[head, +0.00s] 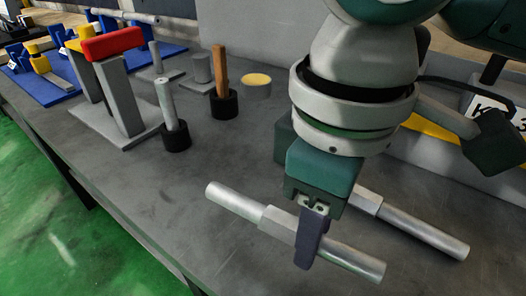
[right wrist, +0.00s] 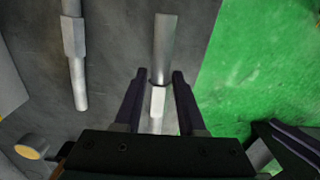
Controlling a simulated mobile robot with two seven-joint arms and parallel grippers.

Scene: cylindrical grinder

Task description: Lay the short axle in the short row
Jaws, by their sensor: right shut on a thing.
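My right gripper (head: 311,237) is shut on a silver axle (head: 235,200) with a thicker flat-sided middle. The right wrist view also shows this axle (right wrist: 165,45) between the dark fingers (right wrist: 158,85). I cannot tell if it touches the table. A second silver axle (head: 425,232) lies behind it to the right; in the right wrist view it is at the left (right wrist: 74,40). I cannot tell which axle is the shorter. A blue base with blue supports (head: 40,88) stands at the far left of the head view; its rows are hard to make out.
A grey stand with a red bar (head: 112,43), a silver pin in a black base (head: 176,137), a brown pin (head: 221,75) and a yellow-topped disc (head: 257,88) stand at the back left. The dark table (head: 130,185) is bare at its front left edge.

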